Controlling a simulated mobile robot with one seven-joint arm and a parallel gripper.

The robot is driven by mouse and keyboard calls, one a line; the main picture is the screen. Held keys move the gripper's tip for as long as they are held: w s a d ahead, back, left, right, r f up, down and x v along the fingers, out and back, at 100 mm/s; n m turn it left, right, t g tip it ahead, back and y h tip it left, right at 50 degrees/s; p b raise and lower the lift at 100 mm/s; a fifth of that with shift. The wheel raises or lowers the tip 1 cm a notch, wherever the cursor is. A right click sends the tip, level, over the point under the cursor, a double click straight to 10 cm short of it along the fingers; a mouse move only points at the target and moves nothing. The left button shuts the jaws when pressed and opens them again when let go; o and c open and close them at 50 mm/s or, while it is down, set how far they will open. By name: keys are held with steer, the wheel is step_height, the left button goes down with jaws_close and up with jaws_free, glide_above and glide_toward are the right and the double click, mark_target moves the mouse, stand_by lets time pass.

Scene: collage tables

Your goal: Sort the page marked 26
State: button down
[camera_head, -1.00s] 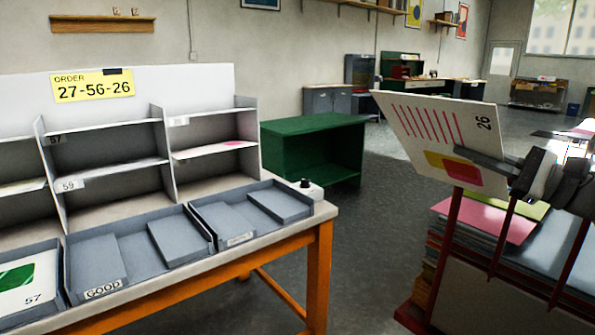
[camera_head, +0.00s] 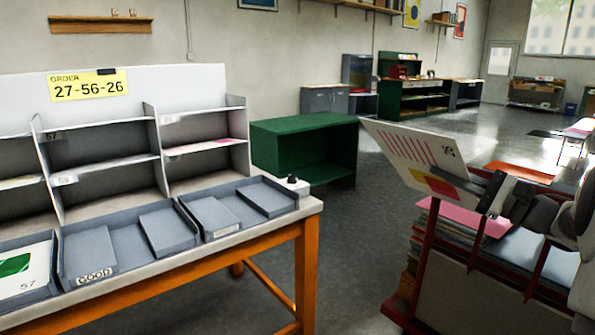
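The page marked 26 (camera_head: 403,147) is a white sheet with red stripes and yellow and red blocks. It is held tilted in the air at right, over the stack side; its number is seen slanted and is hard to read now. My gripper (camera_head: 478,180) is shut on the page's lower right edge. A yellow order card (camera_head: 88,84) reading 27-56-26 is on the white backboard. On the table's front stand a tray labelled GOOD (camera_head: 120,289) and, to its right, another tray (camera_head: 280,219) whose label is unreadable. The page is well apart from both.
A tray at far left holds a page marked 57 (camera_head: 30,268). Grey shelf compartments (camera_head: 110,130) stand behind the trays, some with sheets. A red-framed cart (camera_head: 432,240) with stacked sheets is under my gripper. A green open cabinet (camera_head: 305,130) stands behind; floor between table and cart is clear.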

steer(key=w+a+f+m+t+h, duration=0.1)
steer(key=w+a+f+h, duration=0.15)
steer(key=f, duration=0.65)
steer(key=w+a+f+m+t+h, duration=0.15)
steer(key=w+f, duration=0.25)
steer(key=f, duration=0.4)
steer(key=w+a+f+m+t+h, duration=0.1)
steer(key=w+a+f+t+h, duration=0.15)
steer(key=f, duration=0.65)
steer(key=s+a+f+m+t+h, duration=0.1)
steer(key=s+a+f+m+h, duration=0.15)
steer(key=f, duration=0.35)
steer(key=s+a+f+m+h, duration=0.1)
steer(key=f+h, duration=0.2)
steer(key=f, duration=0.4)
steer(key=s+a+f+m+t+h, duration=0.1)
steer(key=s+a+f+m+h, duration=0.1)
steer(key=f, duration=0.4)
steer(key=s+a+r, duration=0.1)
steer(key=s+r, duration=0.1)
steer(key=r, duration=0.3)
steer(key=s+a+r+h, duration=0.1)
steer(key=s+a+r, duration=0.1)
steer(key=s+r, duration=0.1)
steer(key=shift+s+a+r+m, duration=0.2)
steer(key=shift+a+r+m, duration=0.1)
steer(key=shift+r, duration=0.6)
steer(key=shift+d, duration=0.15)
